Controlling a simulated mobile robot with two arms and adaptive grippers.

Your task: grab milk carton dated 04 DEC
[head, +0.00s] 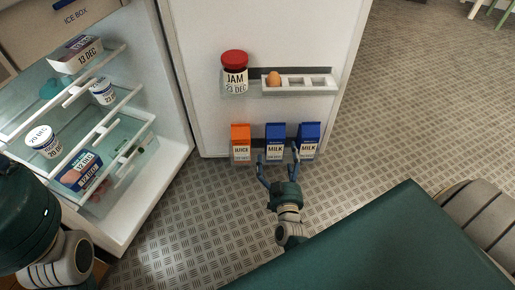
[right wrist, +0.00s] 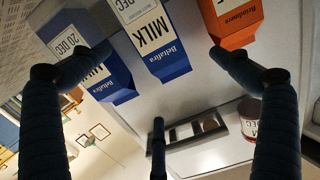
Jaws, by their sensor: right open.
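Two blue-and-white milk cartons stand side by side on the fridge door's bottom shelf: a middle one (head: 275,140) and a right one (head: 308,139). In the right wrist view, which is upside down, the right carton (right wrist: 118,90) reads 20 DEC. The middle carton (right wrist: 168,62) shows MILK and DEC, but its day number is cut off. My right gripper (head: 278,156) is open in front of the middle carton. Its fingers (right wrist: 158,62) spread to either side of that carton, with no clear contact visible. My left gripper is out of view.
An orange juice carton (head: 241,143) stands left of the milk. Above are a jam jar (head: 235,72) and an egg holder (head: 298,82) with one egg. Fridge shelves (head: 125,128) hold dated tubs and boxes at left. The patterned floor (head: 400,110) is clear at right.

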